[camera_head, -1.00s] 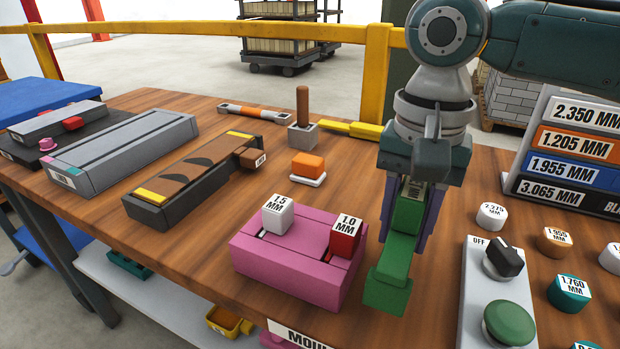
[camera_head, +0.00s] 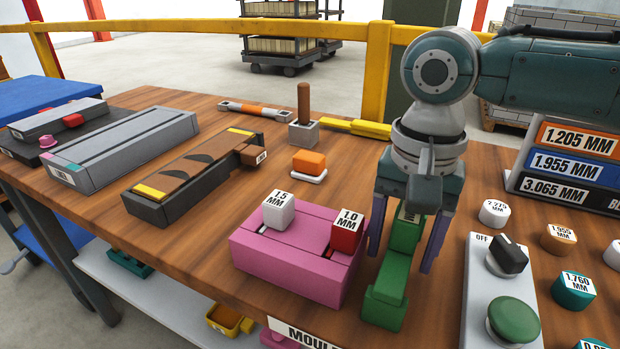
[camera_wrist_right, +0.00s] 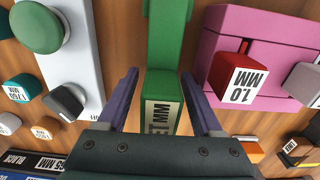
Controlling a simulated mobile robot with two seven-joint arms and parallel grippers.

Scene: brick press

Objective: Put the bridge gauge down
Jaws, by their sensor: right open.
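The green bridge gauge (camera_head: 384,305) stands on the wooden table just right of the pink block (camera_head: 290,262). It also shows in the right wrist view (camera_wrist_right: 167,60), with part of a label ending in "MM". My right gripper (camera_head: 402,262) is open above and around its far part, one purple finger on each side. In the right wrist view the fingers (camera_wrist_right: 160,75) have a gap to the gauge on both sides. Part of the gauge is hidden under the gripper. My left gripper is not in view.
The pink block holds a white 1.5 MM piece (camera_head: 279,210) and a red 1.0 MM piece (camera_head: 347,231). A grey panel (camera_head: 478,270) with a black switch and green button stands close right. Labelled caps (camera_head: 572,290) lie further right. An orange-topped piece (camera_head: 308,162) lies behind the pink block.

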